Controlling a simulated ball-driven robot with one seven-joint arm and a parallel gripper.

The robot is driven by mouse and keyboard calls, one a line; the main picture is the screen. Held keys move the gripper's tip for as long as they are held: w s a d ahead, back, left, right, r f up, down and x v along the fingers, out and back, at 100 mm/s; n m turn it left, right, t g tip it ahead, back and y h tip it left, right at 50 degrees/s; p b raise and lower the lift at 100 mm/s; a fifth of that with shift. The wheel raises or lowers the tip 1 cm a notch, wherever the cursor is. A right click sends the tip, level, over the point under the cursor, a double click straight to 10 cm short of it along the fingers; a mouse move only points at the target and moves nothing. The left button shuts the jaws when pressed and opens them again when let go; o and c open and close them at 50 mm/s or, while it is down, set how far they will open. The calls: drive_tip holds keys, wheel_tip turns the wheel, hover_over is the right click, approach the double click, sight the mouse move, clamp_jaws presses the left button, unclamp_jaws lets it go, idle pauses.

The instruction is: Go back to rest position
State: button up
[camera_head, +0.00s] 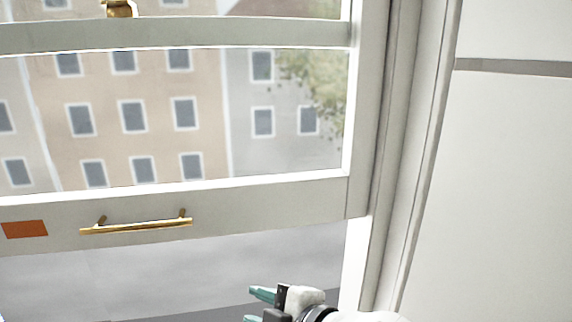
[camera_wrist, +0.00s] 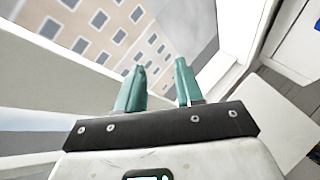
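My gripper (camera_head: 258,306) shows at the bottom of the head view, in front of the opening under the raised window sash (camera_head: 290,199). The wrist view shows its two teal fingers (camera_wrist: 158,85) apart, with nothing between them. The gripper is open and empty. The lower finger is partly cut off by the bottom edge of the head view. A brass handle (camera_head: 137,226) sits on the sash's lower rail, up and to the left of the gripper, and the gripper is apart from it.
The white window frame (camera_head: 385,150) stands close on the right of the gripper. A pale wall (camera_head: 510,190) lies beyond it. An orange patch (camera_head: 25,229) is on the sash rail at the left. A brass latch (camera_head: 119,8) is at the top. Buildings show outside.

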drive_tip(key=s+d+f+m+g+h, duration=0.1)
drive_tip(key=s+d+f+m+h, duration=0.35)
drive_tip(key=d+f+m, duration=0.6)
drive_tip(key=s+d+f+m+g+h, duration=0.2)
drive_tip(key=s+d+f+m, duration=0.3)
drive_tip(key=s+d+f, duration=0.4)
drive_tip(key=s+d+f+m+g+h, duration=0.3)
drive_tip(key=s+d+f+m+g, duration=0.2)
drive_tip(key=s+d+f, duration=0.5)
drive_tip(key=s+d, duration=0.2)
drive_tip(key=s, duration=0.3)
drive_tip(key=shift+s+d, duration=0.25)
drive_tip(key=shift+s, duration=0.15)
drive_tip(key=shift+a+m, duration=0.1)
drive_tip(key=shift+m, duration=0.15)
